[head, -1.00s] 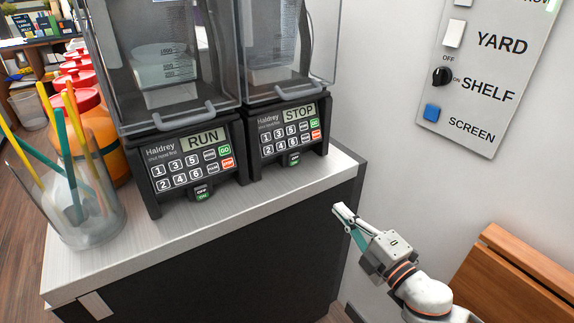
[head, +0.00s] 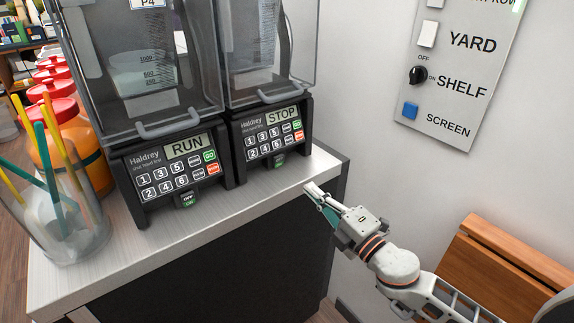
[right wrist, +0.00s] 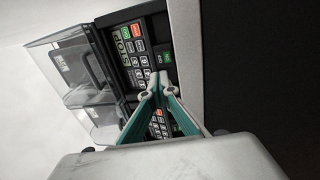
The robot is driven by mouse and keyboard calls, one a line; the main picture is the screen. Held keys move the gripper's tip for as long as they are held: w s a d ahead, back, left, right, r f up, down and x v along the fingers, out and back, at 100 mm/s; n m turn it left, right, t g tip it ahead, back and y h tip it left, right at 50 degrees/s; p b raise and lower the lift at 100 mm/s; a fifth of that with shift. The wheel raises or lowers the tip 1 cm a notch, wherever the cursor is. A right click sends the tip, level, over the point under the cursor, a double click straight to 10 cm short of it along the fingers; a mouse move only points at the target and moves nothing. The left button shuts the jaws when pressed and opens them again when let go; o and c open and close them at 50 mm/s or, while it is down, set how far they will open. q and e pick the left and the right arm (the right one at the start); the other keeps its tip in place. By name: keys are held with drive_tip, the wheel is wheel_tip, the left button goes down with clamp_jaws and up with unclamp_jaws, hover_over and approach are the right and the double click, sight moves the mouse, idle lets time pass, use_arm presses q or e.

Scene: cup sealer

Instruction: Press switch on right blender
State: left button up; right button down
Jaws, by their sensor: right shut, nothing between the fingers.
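The right blender (head: 272,130) stands on the counter, and its display reads STOP. Its small switch (head: 279,161) sits low on the front, below the keypad. The blender's panel also shows in the right wrist view (right wrist: 133,48), turned sideways beyond the fingers. My right gripper (head: 310,189) is shut and empty. It is in front of and to the right of the right blender, near the counter's front edge, apart from the switch. In the right wrist view its fingertips (right wrist: 158,78) meet and cover part of the panels. My left gripper is not in view.
The left blender (head: 172,165) reads RUN and stands beside the right one. A glass of colored straws (head: 62,225) and red-lidded orange jars (head: 85,150) are at left. A wall switch panel (head: 455,85) and a wooden piece (head: 500,262) are at right.

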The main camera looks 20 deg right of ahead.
sight(280, 158)
drive_tip(key=p+x, duration=0.1)
drive_tip(key=x, duration=0.8)
drive_tip(key=shift+w+a, duration=0.1)
drive_tip(key=shift+w, duration=0.25)
drive_tip(key=shift+w+a+p, duration=0.2)
drive_tip(key=shift+w+p, duration=0.1)
drive_tip(key=shift+w, duration=0.3)
drive_tip(key=shift+r, duration=0.1)
drive_tip(key=shift+w+a+r, duration=0.1)
drive_tip(key=shift+w+r, duration=0.2)
drive_tip(key=shift+s+f, duration=0.1)
